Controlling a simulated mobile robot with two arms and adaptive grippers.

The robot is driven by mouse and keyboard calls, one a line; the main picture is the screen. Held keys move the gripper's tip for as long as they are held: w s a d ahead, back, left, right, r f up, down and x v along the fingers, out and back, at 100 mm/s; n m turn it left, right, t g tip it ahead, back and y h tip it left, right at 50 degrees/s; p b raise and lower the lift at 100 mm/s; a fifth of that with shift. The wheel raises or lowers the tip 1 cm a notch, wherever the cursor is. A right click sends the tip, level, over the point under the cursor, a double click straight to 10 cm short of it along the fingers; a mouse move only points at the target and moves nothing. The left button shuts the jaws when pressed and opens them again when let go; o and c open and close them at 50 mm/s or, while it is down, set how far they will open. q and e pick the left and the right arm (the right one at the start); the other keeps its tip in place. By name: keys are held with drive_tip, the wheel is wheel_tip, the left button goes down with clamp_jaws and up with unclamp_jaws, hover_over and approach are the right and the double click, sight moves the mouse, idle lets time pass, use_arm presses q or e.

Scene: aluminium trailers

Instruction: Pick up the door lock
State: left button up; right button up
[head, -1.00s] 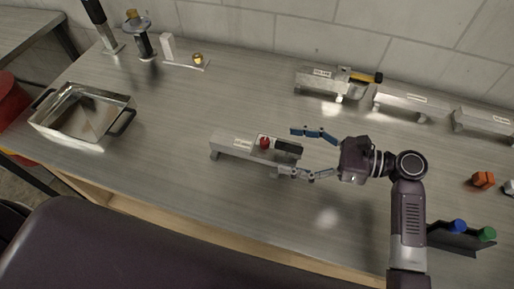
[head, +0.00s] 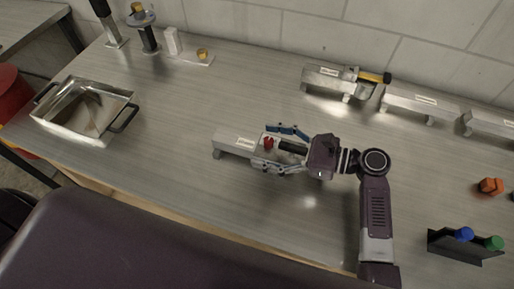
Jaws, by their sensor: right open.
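What looks like the door lock, a small piece with a red part (head: 268,143) and a black bar (head: 292,147), lies on a low aluminium stand (head: 234,143) with a label, near the middle of the bench. My right gripper (head: 264,146) is open, its blue-grey fingers reaching left on either side of the red part and black bar. Whether the fingers touch it I cannot tell. The stand's right end is partly hidden by the gripper. My left gripper is not in view.
A metal tray (head: 62,129) with dark handles sits at the left. More labelled aluminium stands (head: 420,103) line the back right, one with a yellow and black tool (head: 373,77). An orange piece (head: 490,186) and a dark holder (head: 447,243) with blue and green caps are at right.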

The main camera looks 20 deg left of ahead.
drive_tip(key=shift+d, duration=0.1)
drive_tip(key=c, duration=1.7)
drive_tip(key=shift+r, duration=0.1)
drive_tip(key=shift+c, duration=1.3)
drive_tip(key=shift+r, duration=0.1)
